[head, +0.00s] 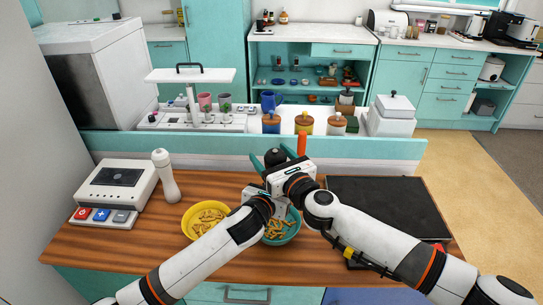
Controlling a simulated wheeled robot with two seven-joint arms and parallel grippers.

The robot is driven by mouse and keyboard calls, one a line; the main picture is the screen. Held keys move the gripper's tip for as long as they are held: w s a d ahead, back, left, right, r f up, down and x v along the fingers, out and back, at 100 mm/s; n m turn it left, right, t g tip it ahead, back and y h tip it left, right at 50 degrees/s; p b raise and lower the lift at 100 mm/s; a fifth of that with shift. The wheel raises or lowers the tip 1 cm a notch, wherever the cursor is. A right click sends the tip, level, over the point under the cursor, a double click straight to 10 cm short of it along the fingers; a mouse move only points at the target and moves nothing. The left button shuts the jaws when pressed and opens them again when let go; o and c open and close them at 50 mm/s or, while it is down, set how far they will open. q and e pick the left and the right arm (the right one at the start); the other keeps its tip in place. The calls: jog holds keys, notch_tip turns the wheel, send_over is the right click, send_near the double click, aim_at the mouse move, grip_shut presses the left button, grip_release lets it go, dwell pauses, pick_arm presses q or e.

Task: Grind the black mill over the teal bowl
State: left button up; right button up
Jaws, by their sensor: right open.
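The teal bowl (293,236) holds yellow pasta and stands on the wooden counter. My two grippers and wrists hide part of it. A dark rounded top, seemingly the black mill (274,157), shows just beyond my wrists; its lower part is hidden. My left gripper (262,193) is close against the right one, above the teal bowl. Its fingers are hidden, so I cannot tell what it holds.
A yellow bowl (188,222) of pasta stands left of the teal bowl. A white mill (166,176) and a device with buttons (115,190) are further left. A black slab (385,205) lies at right. A raised ledge (370,148) runs behind, with several jars beyond it.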

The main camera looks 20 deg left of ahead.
jog(key=shift+w+a, duration=0.1)
jog(key=shift+c, duration=0.5)
jog(key=c, duration=0.9)
jog(key=shift+m+t+h, duration=1.3)
jog(key=shift+t+h, duration=0.1)
jog(key=shift+w+h, duration=0.1)
jog(key=shift+h, duration=0.3)
jog(key=shift+d, duration=0.2)
jog(key=o, duration=1)
jog(key=v, duration=1.2)
jog(key=shift+f, duration=0.2)
